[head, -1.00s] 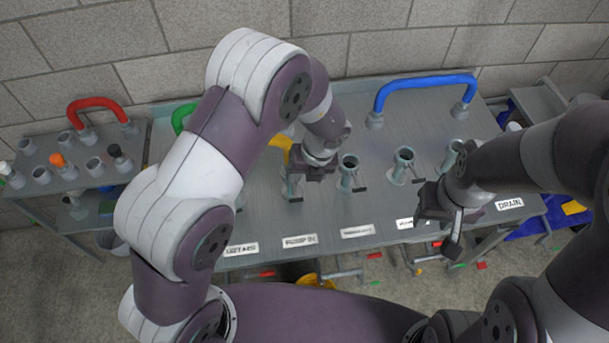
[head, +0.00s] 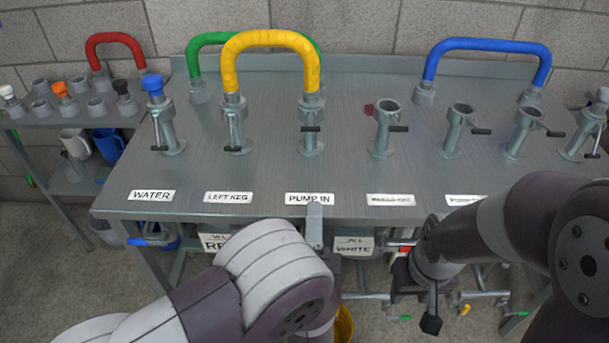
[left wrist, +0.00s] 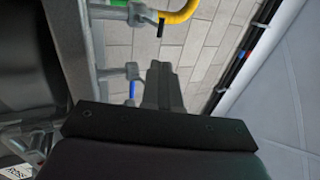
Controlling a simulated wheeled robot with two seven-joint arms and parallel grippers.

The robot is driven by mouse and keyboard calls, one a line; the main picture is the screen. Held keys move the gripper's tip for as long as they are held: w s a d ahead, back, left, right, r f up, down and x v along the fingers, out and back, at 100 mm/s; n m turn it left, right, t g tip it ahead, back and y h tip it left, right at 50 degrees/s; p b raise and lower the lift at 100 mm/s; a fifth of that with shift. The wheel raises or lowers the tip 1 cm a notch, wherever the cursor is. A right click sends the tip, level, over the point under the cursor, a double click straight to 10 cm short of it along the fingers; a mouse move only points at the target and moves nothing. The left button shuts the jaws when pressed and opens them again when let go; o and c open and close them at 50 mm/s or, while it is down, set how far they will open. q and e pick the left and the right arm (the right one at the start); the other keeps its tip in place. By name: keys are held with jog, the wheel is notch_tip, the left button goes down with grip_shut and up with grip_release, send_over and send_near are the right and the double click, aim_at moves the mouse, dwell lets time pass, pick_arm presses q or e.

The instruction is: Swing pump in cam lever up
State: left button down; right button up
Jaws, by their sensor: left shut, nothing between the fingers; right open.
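The PUMP IN port (head: 309,111) stands on the steel table behind its white label (head: 309,198). One end of the yellow hose (head: 270,40) sits on it; the other end is on the LEFT KEG port (head: 233,112). The pump in cam lever's black grip (head: 311,129) shows across the front of the port, roughly level. My left gripper (left wrist: 163,68) is shut and empty; its fingers also appear as a grey upright piece (head: 314,225) at the table's front edge, apart from the lever. My right gripper (head: 415,290) hangs open in front of the table, lower right.
The WATER port has a blue cap (head: 153,84). Several open ports with levers stand to the right. A green hose (head: 200,45) and a blue hose (head: 487,45) arch at the back. The tabletop between labels and ports is clear.

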aim_at(314, 131)
pick_arm(q)
jog(key=x, duration=1.3)
jog(key=shift+w+r+b, duration=0.2)
jog(key=shift+w+b, duration=0.1)
jog(key=shift+w, duration=0.05)
jog(key=shift+r, duration=0.1)
